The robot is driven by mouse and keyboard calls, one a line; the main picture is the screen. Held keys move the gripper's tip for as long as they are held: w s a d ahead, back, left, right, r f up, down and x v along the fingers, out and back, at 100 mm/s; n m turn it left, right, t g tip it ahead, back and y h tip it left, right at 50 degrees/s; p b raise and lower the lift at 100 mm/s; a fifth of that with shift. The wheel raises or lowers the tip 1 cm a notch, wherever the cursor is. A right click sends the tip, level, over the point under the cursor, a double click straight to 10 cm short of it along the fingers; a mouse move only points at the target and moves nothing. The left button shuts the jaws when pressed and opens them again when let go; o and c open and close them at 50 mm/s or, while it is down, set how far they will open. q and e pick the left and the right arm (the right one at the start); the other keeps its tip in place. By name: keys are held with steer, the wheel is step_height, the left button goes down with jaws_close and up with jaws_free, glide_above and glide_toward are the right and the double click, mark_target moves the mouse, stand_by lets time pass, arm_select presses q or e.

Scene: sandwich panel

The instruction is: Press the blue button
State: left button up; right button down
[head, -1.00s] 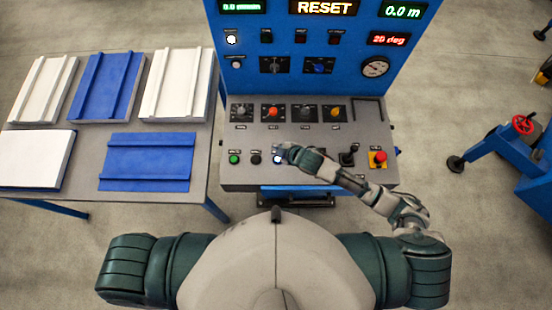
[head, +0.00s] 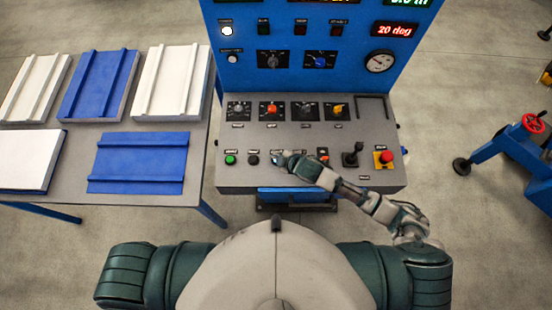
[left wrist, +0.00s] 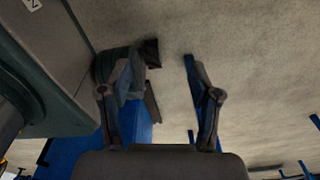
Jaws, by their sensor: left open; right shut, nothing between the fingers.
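The blue button (head: 275,161) is in the front row of the grey control desk in the head view. It shows only as a small lit blue-white patch, mostly hidden by my right gripper. My right gripper (head: 281,157) is shut and empty, with its tip at the button. I cannot tell whether it touches the button or is just above it. My left gripper (left wrist: 158,64) is open and empty in the left wrist view, with floor behind it. It does not show in the head view.
Beside the blue button are a black button (head: 253,160) and a green button (head: 230,159). To the right are an orange-red switch (head: 322,154), a black joystick (head: 352,155) and a red emergency button (head: 386,157). A table (head: 193,173) with white and blue panels stands at left.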

steer(key=shift+d, duration=0.25)
arm_select(q)
steer(key=shift+d, duration=0.65)
arm_select(e)
steer(key=shift+a, duration=0.15)
arm_select(q)
steer(key=shift+a, duration=0.15)
arm_select(e)
steer(key=shift+a, duration=0.1)
arm_select(q)
steer(key=shift+a, duration=0.25)
steer(key=shift+d+r, duration=0.1)
steer(key=shift+d, duration=0.05)
arm_select(e)
steer(key=shift+f, duration=0.1)
arm_select(q)
steer(key=shift+r, duration=0.15)
arm_select(e)
steer(key=shift+f, duration=0.2)
steer(key=shift+f, duration=0.1)
